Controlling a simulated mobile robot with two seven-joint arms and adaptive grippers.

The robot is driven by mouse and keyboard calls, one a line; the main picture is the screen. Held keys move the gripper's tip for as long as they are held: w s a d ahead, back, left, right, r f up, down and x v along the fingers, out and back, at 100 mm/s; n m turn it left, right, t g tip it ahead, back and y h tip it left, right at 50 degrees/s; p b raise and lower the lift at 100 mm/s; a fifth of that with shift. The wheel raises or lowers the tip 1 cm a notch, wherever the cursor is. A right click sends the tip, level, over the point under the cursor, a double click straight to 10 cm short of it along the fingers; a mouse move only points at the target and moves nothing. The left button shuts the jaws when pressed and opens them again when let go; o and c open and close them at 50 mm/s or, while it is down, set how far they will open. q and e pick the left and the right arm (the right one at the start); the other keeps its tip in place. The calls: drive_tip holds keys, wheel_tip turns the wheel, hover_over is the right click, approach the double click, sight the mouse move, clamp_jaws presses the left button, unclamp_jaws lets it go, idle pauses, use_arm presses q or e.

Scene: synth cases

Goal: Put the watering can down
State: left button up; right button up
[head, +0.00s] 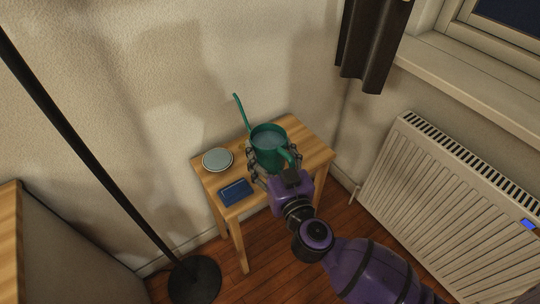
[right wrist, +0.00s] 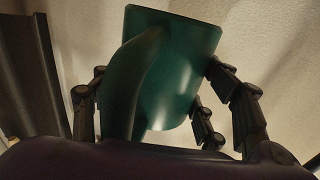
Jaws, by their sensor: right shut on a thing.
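The green watering can (head: 265,157) is upright over the small wooden table (head: 309,151) in the head view, its long spout pointing up and left. My right gripper (head: 268,170) is shut on the watering can, with fingers on both sides of its body. In the right wrist view the can (right wrist: 176,75) fills the middle, with its handle toward the camera and the dark fingers (right wrist: 160,108) around it. I cannot tell whether its base touches the tabletop. My left gripper is not in view.
A pale round dish (head: 217,159) and a dark blue flat item (head: 235,192) lie on the table's left part. A floor lamp's base (head: 194,279) and pole stand at the left. A white radiator (head: 440,200) is at the right. Bare tabletop shows right of the can.

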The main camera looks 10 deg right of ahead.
drive_tip(key=w+f+b, duration=0.2)
drive_tip(key=f, duration=0.1)
drive_tip(key=w+d+f+b, duration=0.1)
drive_tip(key=w+f+b, duration=0.2)
drive_tip(key=f, duration=0.1)
drive_tip(key=w+d+f+b, duration=0.1)
drive_tip(key=w+f+b, duration=0.1)
drive_tip(key=w+f, duration=0.1)
drive_tip(key=shift+w+d+f+b, duration=0.15)
drive_tip(key=shift+f+b, duration=0.1)
drive_tip(key=shift+b, duration=0.15)
drive_tip(key=shift+f, duration=0.15)
drive_tip(key=shift+r, duration=0.2)
drive_tip(key=shift+f, duration=0.15)
drive_tip(key=o, duration=1.8)
drive_tip(key=shift+f, duration=0.15)
drive_tip(key=shift+o, duration=0.6)
drive_tip(key=shift+s, duration=0.3)
use_arm(q)
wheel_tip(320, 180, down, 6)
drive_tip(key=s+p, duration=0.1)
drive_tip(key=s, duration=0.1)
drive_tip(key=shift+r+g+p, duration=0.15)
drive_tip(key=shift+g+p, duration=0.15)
drive_tip(key=shift+p, duration=0.1)
use_arm(e)
drive_tip(key=s+d, duration=0.1)
drive_tip(key=s, duration=1)
drive_tip(key=shift+s+r, duration=0.25)
